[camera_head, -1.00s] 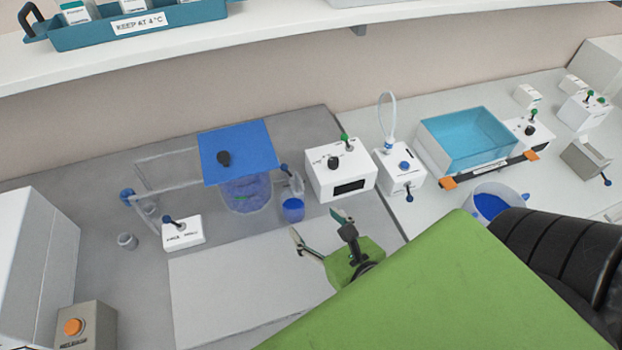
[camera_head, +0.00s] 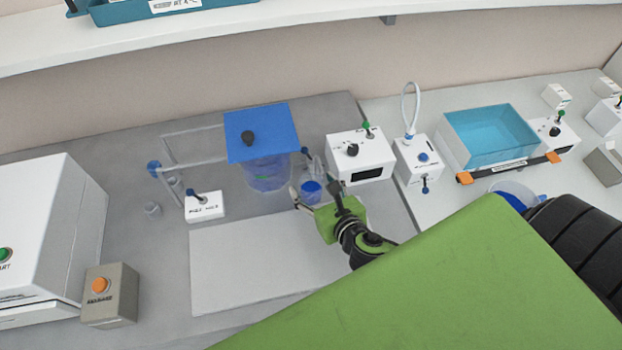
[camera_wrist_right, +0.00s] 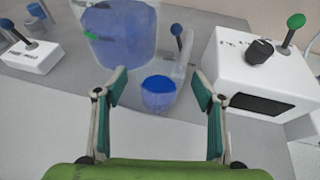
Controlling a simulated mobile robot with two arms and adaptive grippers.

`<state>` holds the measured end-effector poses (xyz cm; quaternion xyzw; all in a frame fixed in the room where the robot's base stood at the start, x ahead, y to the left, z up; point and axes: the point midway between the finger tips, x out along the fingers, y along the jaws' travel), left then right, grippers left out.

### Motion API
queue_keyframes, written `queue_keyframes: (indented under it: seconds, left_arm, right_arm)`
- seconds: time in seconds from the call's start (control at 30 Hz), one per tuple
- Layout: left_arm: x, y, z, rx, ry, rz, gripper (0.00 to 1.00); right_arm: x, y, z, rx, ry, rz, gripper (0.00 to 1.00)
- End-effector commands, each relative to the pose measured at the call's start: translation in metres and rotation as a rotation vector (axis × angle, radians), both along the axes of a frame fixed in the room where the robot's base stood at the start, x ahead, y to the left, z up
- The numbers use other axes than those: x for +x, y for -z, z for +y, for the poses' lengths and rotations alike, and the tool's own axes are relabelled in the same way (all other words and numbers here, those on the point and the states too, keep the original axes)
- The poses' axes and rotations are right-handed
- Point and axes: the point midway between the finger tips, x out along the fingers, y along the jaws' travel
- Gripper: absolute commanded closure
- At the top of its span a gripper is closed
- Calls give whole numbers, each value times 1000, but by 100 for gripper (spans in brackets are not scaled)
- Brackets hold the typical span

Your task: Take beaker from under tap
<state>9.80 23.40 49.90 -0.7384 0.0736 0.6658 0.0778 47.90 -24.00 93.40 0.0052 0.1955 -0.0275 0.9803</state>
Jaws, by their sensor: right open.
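The beaker (camera_head: 311,191) is a small clear cup with blue liquid. It stands on the bench below the tap (camera_head: 305,152), at the right of a large clear tank (camera_head: 268,174) under a blue lid (camera_head: 262,132). In the right wrist view the beaker (camera_wrist_right: 158,95) sits upright, centred between the fingers and a little beyond their tips. My right gripper (camera_head: 316,190) is open and empty, with its fingertips close in front of the beaker; it also shows in the right wrist view (camera_wrist_right: 162,88). My left gripper is not in view.
A white box with a knob and green lever (camera_head: 361,157) stands just right of the beaker. A white lever box (camera_head: 204,206) is at the left. A pale flat panel (camera_head: 250,265) lies in front, mostly clear. A blue-water tray (camera_head: 490,138) is farther right.

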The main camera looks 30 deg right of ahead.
Motion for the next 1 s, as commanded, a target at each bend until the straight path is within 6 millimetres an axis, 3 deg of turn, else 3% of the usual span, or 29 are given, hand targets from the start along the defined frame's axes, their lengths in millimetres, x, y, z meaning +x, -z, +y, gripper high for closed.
queue_keyframes:
  seconds: [0.2,0.57,0.73,1.0]
  left_arm:
    - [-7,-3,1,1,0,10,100]
    - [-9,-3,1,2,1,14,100]
    - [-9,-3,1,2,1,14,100]
    - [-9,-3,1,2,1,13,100]
  right_arm:
    - [20,8,-1,1,0,0,37]
    - [23,10,-1,1,0,1,37]
    - [23,10,-1,1,0,1,76]
    - [24,10,-2,1,0,1,79]
